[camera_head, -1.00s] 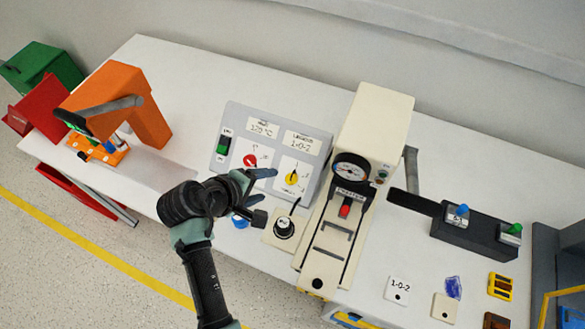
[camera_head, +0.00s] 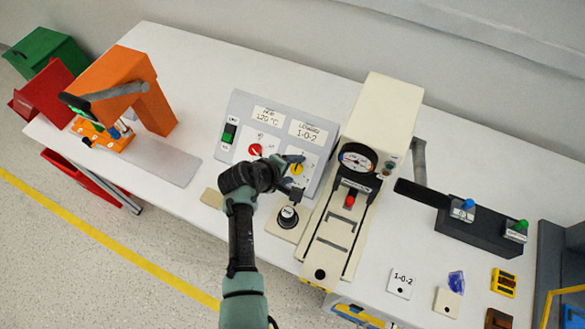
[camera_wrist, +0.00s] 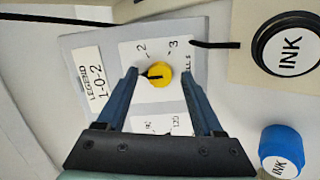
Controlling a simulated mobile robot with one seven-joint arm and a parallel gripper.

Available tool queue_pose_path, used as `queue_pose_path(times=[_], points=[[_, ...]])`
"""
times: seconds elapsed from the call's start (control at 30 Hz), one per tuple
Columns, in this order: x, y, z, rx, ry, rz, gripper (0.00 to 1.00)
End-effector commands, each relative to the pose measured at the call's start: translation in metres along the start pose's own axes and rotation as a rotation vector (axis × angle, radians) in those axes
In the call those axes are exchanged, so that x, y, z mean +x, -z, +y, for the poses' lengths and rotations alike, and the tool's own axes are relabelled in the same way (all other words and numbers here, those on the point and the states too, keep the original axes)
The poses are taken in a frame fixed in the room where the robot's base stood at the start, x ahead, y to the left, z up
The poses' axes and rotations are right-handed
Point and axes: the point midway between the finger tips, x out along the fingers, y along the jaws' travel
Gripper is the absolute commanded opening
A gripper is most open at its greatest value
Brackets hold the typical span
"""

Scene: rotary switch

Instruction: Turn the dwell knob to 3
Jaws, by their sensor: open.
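The dwell knob (camera_head: 297,169) is the yellow knob with a black pointer on the right white dial plate of the sloped grey panel (camera_head: 322,187). In the wrist view the knob (camera_wrist: 159,75) shows with its pointer toward the picture's left, and the marks 2 and 3 lie above it. The pointer is not aimed at the 3. My gripper (camera_head: 300,173) is open, its fingers at the knob. In the wrist view my gripper (camera_wrist: 159,70) has one fingertip on each side of the knob with gaps; depth and contact cannot be told. The finger hides part of the dial's left side.
A red knob (camera_head: 255,150) and a green switch (camera_head: 229,133) are on the same panel. A black INK pot (camera_head: 289,217) stands just in front, with a blue INK cap (camera_wrist: 281,142) beside it. The tall cream press (camera_head: 381,115) stands close on the right.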

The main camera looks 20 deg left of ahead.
Motion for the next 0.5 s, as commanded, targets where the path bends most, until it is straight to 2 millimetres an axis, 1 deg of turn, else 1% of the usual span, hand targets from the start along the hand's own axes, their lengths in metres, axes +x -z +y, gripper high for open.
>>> queue_pose_path(times=[0.3,0.33,0.47,0.5], points=[[0.0024,-0.0002,-0.0001,0.000,0.000,0.000,0.69],[0.0024,-0.0002,-0.0001,0.000,0.000,0.000,0.67],[0.0023,-0.0002,-0.0001,-0.001,0.000,0.000,0.43],[0.0023,-0.0002,-0.0001,-0.001,0.000,0.000,0.36]])
